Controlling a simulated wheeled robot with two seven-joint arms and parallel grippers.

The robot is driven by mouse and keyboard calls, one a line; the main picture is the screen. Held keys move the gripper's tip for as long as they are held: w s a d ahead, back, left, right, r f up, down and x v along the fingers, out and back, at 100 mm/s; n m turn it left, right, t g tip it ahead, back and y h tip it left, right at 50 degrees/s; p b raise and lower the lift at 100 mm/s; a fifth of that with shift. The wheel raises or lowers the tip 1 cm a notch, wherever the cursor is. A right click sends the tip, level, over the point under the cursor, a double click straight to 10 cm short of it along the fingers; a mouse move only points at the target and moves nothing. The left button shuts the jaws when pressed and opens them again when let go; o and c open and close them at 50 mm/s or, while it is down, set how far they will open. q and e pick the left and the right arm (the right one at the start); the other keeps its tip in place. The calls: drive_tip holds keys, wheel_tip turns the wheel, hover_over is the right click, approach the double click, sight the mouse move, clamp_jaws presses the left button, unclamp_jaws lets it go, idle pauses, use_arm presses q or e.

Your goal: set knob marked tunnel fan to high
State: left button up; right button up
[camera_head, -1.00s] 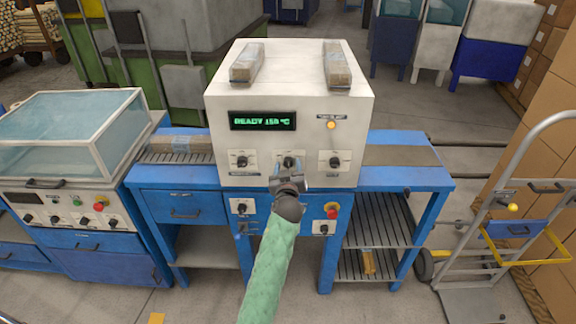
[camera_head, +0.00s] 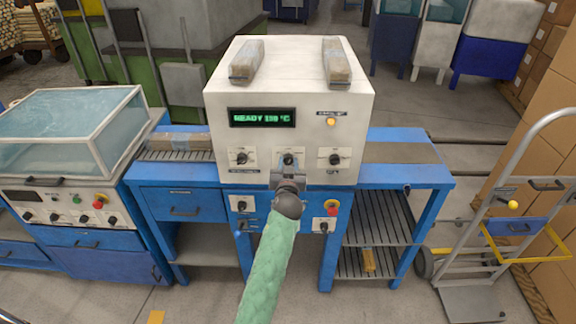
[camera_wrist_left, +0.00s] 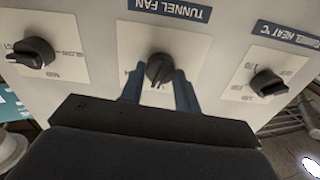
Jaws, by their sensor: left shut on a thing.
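The tunnel fan knob (camera_head: 288,158) is the middle one of three black knobs on the lower front of the white machine (camera_head: 290,70). In the left wrist view the knob (camera_wrist_left: 160,68) sits on a pale plate below the upside-down label "TUNNEL FAN" (camera_wrist_left: 170,9). Its white pointer mark faces toward the bottom of that view. My left gripper (camera_head: 288,168) is shut on this knob, with one blue-grey finger on each side of it. The plate's setting marks are mostly hidden or too small to read. My right gripper is out of view.
The tunnel heat knob (camera_wrist_left: 268,83) is to the right in the wrist view, and another knob (camera_wrist_left: 35,52) to the left. Below the machine are a lower knob (camera_head: 241,205) and a red button (camera_head: 332,209). A hand truck (camera_head: 520,210) stands at the right.

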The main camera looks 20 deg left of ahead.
use_arm(q)
drive_tip(key=shift+m, duration=1)
drive_tip(key=m, duration=0.3)
drive_tip(key=shift+m, duration=0.9)
drive_tip(key=shift+f+m, duration=0.1)
drive_tip(key=shift+m, duration=0.7)
drive_tip(key=o, duration=1)
drive_tip(key=shift+d, duration=0.1)
drive_tip(key=shift+s, duration=0.2)
drive_tip(key=shift+s+d+f, duration=0.15)
drive_tip(key=shift+s, duration=0.2)
drive_tip(key=shift+b+v, duration=1.4)
drive_tip(key=shift+v, duration=1.9)
use_arm(e)
drive_tip(key=shift+w+a+r, duration=0.35)
drive_tip(key=shift+a+r, duration=0.05)
drive_tip(key=shift+r, duration=0.4)
drive_tip(key=shift+w+a+r, duration=0.35)
drive_tip(key=shift+a+r, duration=0.05)
drive_tip(key=shift+r, duration=0.45)
drive_tip(key=shift+w+a+r, duration=0.35)
drive_tip(key=shift+a+r, duration=0.05)
drive_tip(key=shift+r, duration=0.4)
